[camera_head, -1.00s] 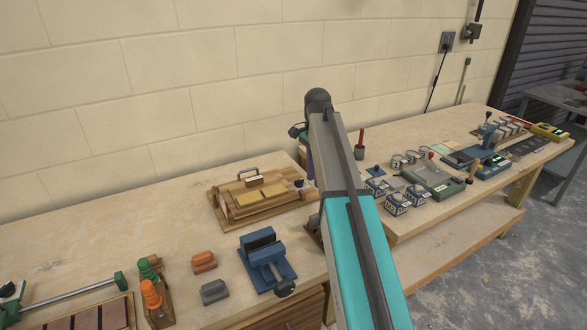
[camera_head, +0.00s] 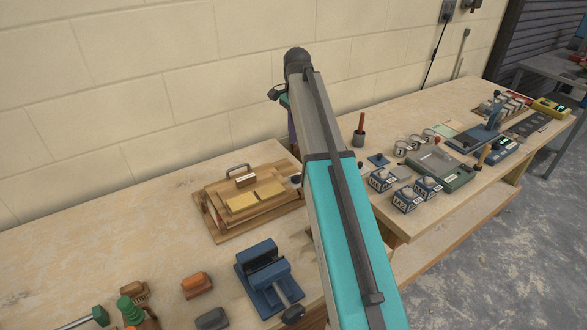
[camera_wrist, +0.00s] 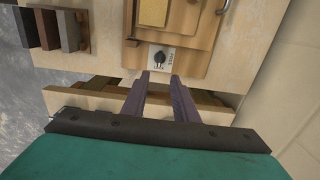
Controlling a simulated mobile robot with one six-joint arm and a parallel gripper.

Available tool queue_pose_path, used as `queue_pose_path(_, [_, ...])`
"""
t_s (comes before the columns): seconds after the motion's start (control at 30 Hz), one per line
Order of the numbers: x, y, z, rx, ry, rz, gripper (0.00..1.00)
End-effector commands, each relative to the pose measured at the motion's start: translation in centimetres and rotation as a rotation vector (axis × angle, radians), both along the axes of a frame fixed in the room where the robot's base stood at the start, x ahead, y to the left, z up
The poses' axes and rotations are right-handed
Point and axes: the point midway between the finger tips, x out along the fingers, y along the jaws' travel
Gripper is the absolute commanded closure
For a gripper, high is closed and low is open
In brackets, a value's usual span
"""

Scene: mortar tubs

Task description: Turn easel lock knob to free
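The easel (camera_head: 218,232) is a wooden board stand with a metal handle at its back and yellow pads on it; it lies low on the bench in the head view. It also shows at the top of the wrist view (camera_wrist: 190,62). Its lock knob (camera_wrist: 159,57) is a small dark knob on a pale label plate at the easel's edge; the label is too small to read. In the wrist view my gripper (camera_wrist: 160,77) has two purple fingers apart with nothing between them. The knob appears just beyond the fingertips, in line with the gap. My arm hides most of the gripper in the head view.
A blue vise (camera_head: 268,280) stands in front of the easel, with an orange block (camera_head: 197,285) to its left. Right of my arm, the second bench holds labelled blue boxes (camera_head: 405,199), a grey-green tray (camera_head: 440,168) and a cup with a red-handled tool (camera_head: 359,138). The wall is close behind.

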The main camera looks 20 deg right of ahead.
Motion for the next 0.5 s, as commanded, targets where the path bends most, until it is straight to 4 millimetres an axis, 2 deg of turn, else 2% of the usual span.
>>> queue_pose_path(0.5, [-0.01, 0.08, -0.57, 0.0, 0.0, 0.001, 0.73])
